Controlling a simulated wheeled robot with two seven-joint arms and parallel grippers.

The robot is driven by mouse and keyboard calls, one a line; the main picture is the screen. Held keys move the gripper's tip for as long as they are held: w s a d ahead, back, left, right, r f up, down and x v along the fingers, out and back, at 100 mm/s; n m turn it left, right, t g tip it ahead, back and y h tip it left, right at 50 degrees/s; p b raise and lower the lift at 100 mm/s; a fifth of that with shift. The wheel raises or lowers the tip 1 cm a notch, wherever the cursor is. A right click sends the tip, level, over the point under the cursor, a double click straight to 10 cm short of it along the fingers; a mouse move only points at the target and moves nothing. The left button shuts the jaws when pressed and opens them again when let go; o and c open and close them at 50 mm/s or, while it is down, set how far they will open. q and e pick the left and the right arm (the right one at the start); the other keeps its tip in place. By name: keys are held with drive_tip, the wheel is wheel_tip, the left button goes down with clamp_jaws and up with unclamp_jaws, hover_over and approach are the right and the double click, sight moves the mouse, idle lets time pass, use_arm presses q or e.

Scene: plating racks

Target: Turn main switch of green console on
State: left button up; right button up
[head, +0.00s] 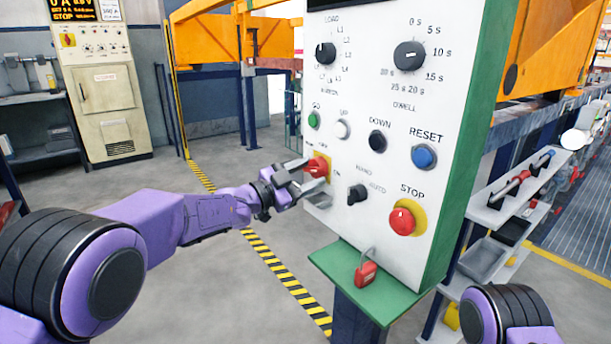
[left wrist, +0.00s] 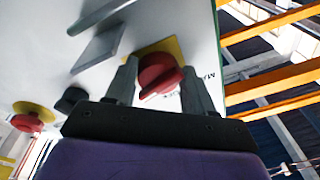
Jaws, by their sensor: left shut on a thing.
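The green console (head: 455,150) has a white front panel with knobs and buttons. Its main switch (head: 318,166) is a red rotary handle on a yellow plate at the panel's lower left. My left gripper (head: 316,175) is at the panel with its fingers on either side of the red handle, shut on it. In the left wrist view the main switch (left wrist: 158,76) sits between the two fingers of the left gripper (left wrist: 160,88). Part of the yellow plate and its labels are hidden by the fingers. My right gripper is out of view; only part of my right arm shows at lower right.
The red STOP button (head: 403,221), black MANU/AUTO selector (head: 357,193) and green GO button (head: 313,120) are near the main switch. A shelf rack (head: 500,215) stands at right. Floor at left is clear.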

use_arm(q)
drive_tip(key=shift+s+d+r, duration=0.1)
drive_tip(key=shift+d+r, duration=0.1)
drive_tip(key=shift+r, duration=0.15)
idle(0.6)
drive_tip(key=o, duration=1)
drive_tip(key=shift+d+r, duration=0.1)
drive_tip(key=shift+s+d, duration=0.1)
drive_tip(key=shift+s, duration=0.1)
drive_tip(key=b+v, duration=0.1)
drive_tip(key=v, duration=0.9)
drive_tip(key=shift+a, duration=0.35)
drive_tip(key=shift+f, duration=0.25)
